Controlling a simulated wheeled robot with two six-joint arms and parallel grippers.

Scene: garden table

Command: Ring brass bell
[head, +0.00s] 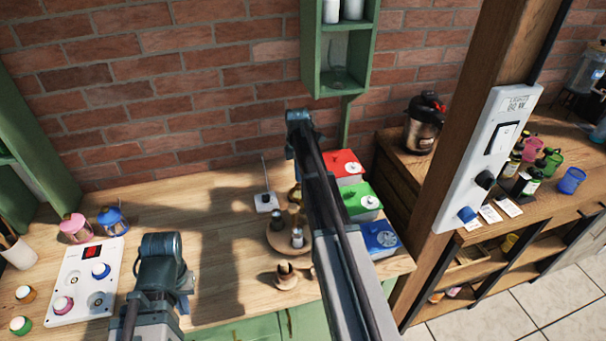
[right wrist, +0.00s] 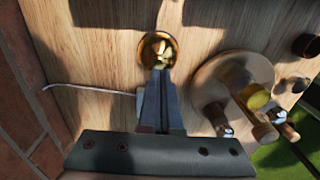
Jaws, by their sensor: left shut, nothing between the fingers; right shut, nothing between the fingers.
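The brass bell (right wrist: 157,47) shows in the right wrist view as a round golden shape on the wooden table top. My right gripper (right wrist: 160,73) is shut and empty, its fingertips overlapping the bell's near edge in that view. I cannot tell whether they touch it. In the head view a golden piece (head: 294,196), likely the bell, shows just left of my right arm, which hides part of it. My right wrist (head: 299,120) is above the table there. My left gripper (head: 163,262) is at the front left of the table, shut and away from the bell; its fingertips are hard to see.
A round wooden stand (head: 279,237) with small pieces is close to the bell. Red (head: 346,168), green (head: 361,200) and blue (head: 380,238) boxes stand to the right. A white switch panel (head: 82,281) lies at the left. The table's middle (head: 215,240) is fairly clear.

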